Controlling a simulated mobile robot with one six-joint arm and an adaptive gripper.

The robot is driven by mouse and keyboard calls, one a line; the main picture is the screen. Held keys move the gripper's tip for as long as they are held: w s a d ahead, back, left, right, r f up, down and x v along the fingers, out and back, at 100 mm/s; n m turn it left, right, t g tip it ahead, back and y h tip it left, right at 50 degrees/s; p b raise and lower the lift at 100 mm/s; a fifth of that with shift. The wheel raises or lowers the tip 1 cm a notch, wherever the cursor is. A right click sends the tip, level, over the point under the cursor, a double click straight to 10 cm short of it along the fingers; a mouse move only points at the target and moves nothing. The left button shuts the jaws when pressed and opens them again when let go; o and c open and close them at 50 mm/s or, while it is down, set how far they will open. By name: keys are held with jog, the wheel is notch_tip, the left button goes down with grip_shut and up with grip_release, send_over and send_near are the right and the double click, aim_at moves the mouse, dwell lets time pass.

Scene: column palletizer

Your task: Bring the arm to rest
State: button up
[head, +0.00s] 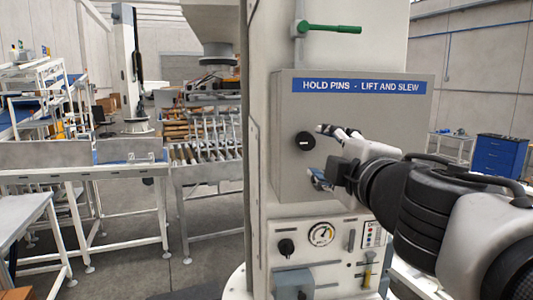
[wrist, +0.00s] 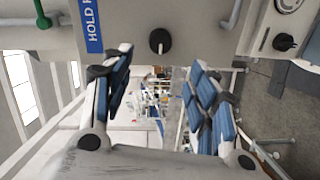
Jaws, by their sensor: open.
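My gripper (head: 319,155) is at the end of my arm, which reaches in from the right in the head view. Its two fingers are spread apart in front of the grey box labelled "HOLD PINS - LIFT AND SLEW" (head: 361,87). In the wrist view the gripper (wrist: 160,75) has blue finger pads and nothing between them. A black round knob (head: 305,141) on the box lies just left of the fingers. The knob also shows in the wrist view (wrist: 160,41), beyond the fingertips. I cannot tell whether any finger touches the box.
A green-handled lever (head: 333,29) is above the box. Below are a gauge (head: 320,234), a black knob (head: 286,247) and small controls. Roller conveyors (head: 205,170) stand at the left. A blue drawer cabinet (head: 500,155) stands far right. Floor (head: 205,265) shows at lower left.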

jog(key=s+d+f+m+g+h+b, duration=0.2)
jog(key=s+d+f+m+g+h, duration=0.25)
jog(key=f, duration=0.45)
jog(key=s+d+f+m+g+h+b, duration=0.1)
jog(key=s+d+f+m, duration=0.3)
jog(key=f+m, duration=0.5)
jog(key=s+a+f+m+g+y+b, duration=0.1)
jog(key=s+a+f+g+y, duration=0.1)
jog(key=s+f, duration=0.6)
jog(key=s+a+f+m+g+y+b, duration=0.1)
jog(key=s+a+f+g, duration=0.4)
jog(key=f, duration=0.5)
jog(key=s+a+m+y, duration=0.1)
jog(key=s+a, duration=0.1)
jog(key=s, duration=0.1)
jog(key=shift+f, duration=0.25)
jog(key=shift+w, duration=0.1)
jog(key=shift+c, duration=0.4)
